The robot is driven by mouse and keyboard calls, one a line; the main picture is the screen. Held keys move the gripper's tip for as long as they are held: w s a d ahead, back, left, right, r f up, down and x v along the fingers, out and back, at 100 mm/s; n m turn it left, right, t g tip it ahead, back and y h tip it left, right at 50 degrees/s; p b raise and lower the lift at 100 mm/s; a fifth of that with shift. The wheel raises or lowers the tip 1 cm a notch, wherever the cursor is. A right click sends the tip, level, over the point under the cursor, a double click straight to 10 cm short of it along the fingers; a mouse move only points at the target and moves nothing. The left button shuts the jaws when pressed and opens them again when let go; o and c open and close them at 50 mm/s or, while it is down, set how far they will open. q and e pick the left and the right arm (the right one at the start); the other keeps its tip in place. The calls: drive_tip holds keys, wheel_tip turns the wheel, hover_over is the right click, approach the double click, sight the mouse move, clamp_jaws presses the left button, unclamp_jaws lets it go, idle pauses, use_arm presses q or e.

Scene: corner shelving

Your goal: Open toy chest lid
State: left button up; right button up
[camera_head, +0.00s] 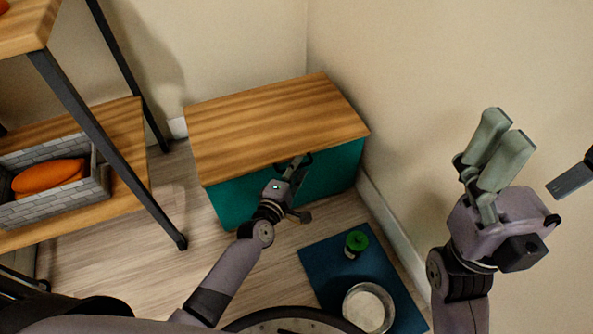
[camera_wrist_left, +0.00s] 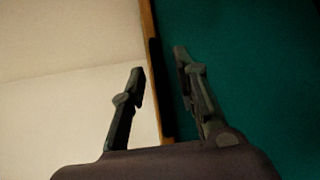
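The toy chest has a teal body (camera_head: 335,170) and a wooden lid (camera_head: 270,120). It stands in the corner with its lid down. A dark handle (camera_head: 296,163) is at the lid's front edge. My left gripper (camera_head: 291,170) is at that edge, by the handle. In the left wrist view, the fingers of my left gripper (camera_wrist_left: 160,68) are apart, one on each side of the lid's edge (camera_wrist_left: 148,20) and the dark handle (camera_wrist_left: 155,80). My right gripper (camera_head: 506,122) is raised at the right, its fingers pointing up and seen close together; the gap is unclear.
A blue mat (camera_head: 318,258) on the floor holds a green-topped jar (camera_head: 355,244) and a metal bowl (camera_head: 368,309). Shelving (camera_head: 78,108) stands at left, with a grey brick-patterned bin (camera_head: 55,205) holding an orange object (camera_head: 48,175). A wall is close on the right.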

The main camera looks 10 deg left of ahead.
use_arm(q)
drive_tip(key=shift+w, duration=0.4)
drive_tip(key=shift+s+a, duration=0.1)
drive_tip(key=c, duration=0.5)
clamp_jaws()
